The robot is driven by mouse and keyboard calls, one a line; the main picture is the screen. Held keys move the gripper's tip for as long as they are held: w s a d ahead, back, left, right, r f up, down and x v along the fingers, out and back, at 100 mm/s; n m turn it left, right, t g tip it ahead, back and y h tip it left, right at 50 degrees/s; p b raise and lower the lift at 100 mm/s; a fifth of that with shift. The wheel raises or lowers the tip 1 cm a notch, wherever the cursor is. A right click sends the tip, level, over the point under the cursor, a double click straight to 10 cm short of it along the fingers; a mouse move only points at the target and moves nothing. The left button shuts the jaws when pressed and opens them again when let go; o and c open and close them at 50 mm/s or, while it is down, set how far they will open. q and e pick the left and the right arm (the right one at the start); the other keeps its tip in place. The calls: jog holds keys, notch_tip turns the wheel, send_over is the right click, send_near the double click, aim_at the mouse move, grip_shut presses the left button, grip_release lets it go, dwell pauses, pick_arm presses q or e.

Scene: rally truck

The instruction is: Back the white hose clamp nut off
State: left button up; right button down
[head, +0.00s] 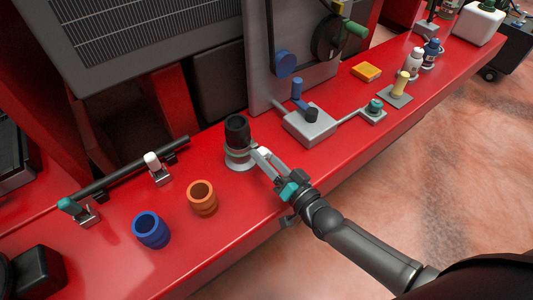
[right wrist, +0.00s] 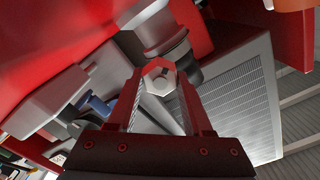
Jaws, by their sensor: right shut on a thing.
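The white hose clamp nut (right wrist: 158,76) shows as a pale hexagonal head between my right gripper's fingers in the right wrist view. In the head view my right gripper (head: 262,160) reaches in from the lower right to the side of a grey clamp band (head: 236,153) around the black hose stub (head: 237,130). The gripper is shut on the nut, and its fingers hide much of it there. The stub stands upright on a round silver base. The right gripper (right wrist: 160,100) fills the middle of the wrist view. My left gripper is not in view.
A grey block with levers (head: 310,127) stands right of the stub.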

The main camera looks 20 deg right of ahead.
jog(key=n, duration=0.1)
jog(key=n+p, duration=0.1)
jog(key=n, duration=0.1)
jog(key=shift+r+n, duration=0.2)
jog(key=shift+n, duration=0.1)
jog(key=n+p, duration=0.1)
jog(key=n, duration=0.2)
jog(key=shift+a+n, duration=0.15)
jog(key=shift+n, duration=0.15)
jog(key=n, duration=0.3)
jog(key=shift+n+p, duration=0.35)
jog(key=shift+n, duration=2.05)
jog(key=shift+a, duration=0.1)
jog(key=c, duration=0.7)
grip_release()
jog(key=shift+w, duration=0.1)
jog(key=o, duration=0.3)
jog(key=shift+f, duration=0.1)
jog(key=shift+o, duration=0.5)
